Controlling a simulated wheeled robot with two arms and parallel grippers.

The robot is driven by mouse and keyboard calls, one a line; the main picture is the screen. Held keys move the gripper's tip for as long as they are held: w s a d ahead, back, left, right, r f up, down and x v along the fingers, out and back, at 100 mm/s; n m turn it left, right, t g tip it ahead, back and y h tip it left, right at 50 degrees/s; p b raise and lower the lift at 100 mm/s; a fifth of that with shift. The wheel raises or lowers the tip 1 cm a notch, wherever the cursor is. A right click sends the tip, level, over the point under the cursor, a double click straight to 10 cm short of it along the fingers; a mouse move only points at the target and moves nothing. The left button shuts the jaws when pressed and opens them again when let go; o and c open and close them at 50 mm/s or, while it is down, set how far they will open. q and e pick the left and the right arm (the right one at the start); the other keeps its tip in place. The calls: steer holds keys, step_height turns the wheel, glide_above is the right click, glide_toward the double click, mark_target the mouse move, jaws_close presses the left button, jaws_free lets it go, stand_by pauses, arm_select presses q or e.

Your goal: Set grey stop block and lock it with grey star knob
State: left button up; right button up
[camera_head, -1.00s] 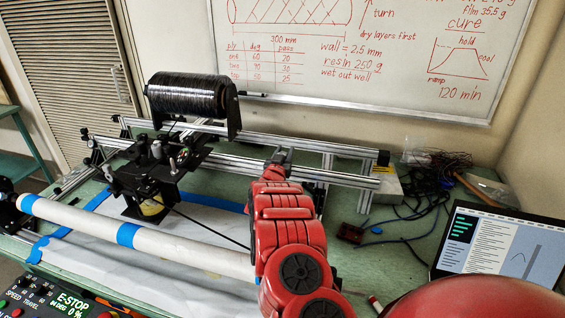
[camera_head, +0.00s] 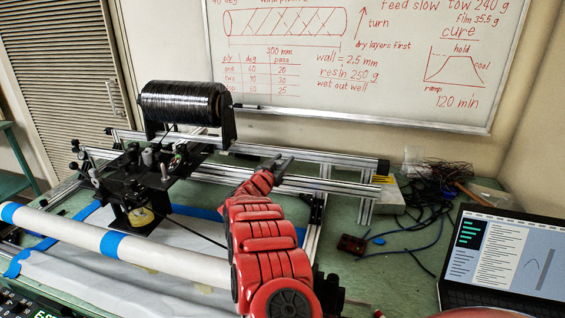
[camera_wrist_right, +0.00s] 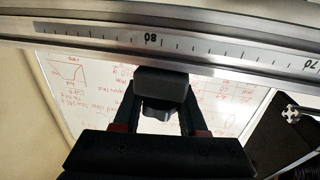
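My right gripper (camera_head: 282,163) is at the long aluminium rail (camera_head: 330,180) in the head view. In the right wrist view its two dark fingers (camera_wrist_right: 160,110) are closed on the sides of the grey stop block (camera_wrist_right: 161,84). The block is level with the gripper and overlaps the lower edge of the scaled rail (camera_wrist_right: 230,58), near the 80 mark. Whether it touches the rail I cannot tell. A rounded dark grey part, apparently the star knob (camera_wrist_right: 157,113), shows below the block between the fingers. My left gripper is not in view.
A carriage (camera_head: 135,175) and a black tow spool (camera_head: 185,103) stand left of my right arm. A white tube with blue bands (camera_head: 150,252) lies in front. Cables (camera_head: 440,185) and a laptop (camera_head: 505,255) are at the right.

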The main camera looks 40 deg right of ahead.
steer(key=o, duration=0.4)
steer(key=p+v, duration=0.4)
steer(key=v, duration=0.3)
steer(key=shift+s+a, duration=0.15)
stand_by(0.3)
